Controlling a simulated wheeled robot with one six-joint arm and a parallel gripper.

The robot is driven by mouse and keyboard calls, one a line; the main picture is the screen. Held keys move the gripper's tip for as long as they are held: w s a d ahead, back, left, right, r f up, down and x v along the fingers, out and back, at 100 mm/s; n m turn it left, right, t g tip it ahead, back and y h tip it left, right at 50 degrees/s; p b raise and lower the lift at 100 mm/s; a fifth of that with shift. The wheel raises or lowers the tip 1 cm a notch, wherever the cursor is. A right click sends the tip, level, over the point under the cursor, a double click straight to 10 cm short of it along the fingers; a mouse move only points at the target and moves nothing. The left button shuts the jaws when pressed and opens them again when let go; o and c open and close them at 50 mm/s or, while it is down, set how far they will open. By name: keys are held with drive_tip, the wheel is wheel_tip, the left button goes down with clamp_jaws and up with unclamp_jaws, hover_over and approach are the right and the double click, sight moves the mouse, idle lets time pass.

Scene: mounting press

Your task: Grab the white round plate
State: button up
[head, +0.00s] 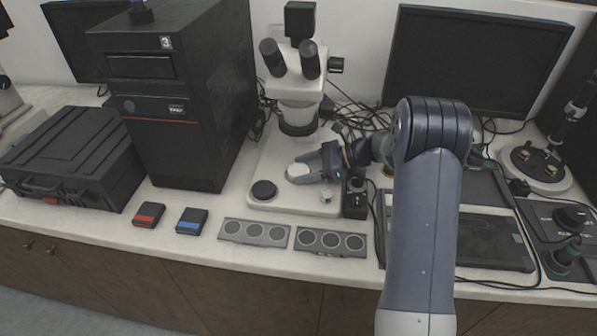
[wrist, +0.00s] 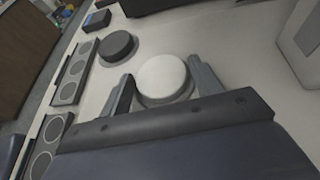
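The white round plate (wrist: 163,77) lies on the pale base of the microscope, in a slightly wider round seat. In the wrist view it sits between the two fingers of my gripper (wrist: 160,88), which are open with a finger on either side. A small gap shows beside the fingers, and contact is not clear. In the head view my gripper (head: 306,168) is low over the microscope base, and the plate (head: 298,171) shows pale at the fingertips, partly hidden by the fingers.
A black round disc (head: 264,190) lies on the microscope base (head: 285,203) left of the plate. The microscope (head: 298,85) stands right behind. Two grey trays with round discs (head: 254,232) (head: 330,241) lie in front. A black box (head: 355,198) stands to the right.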

drive_tip(key=c, duration=0.6)
drive_tip(key=shift+r, duration=0.15)
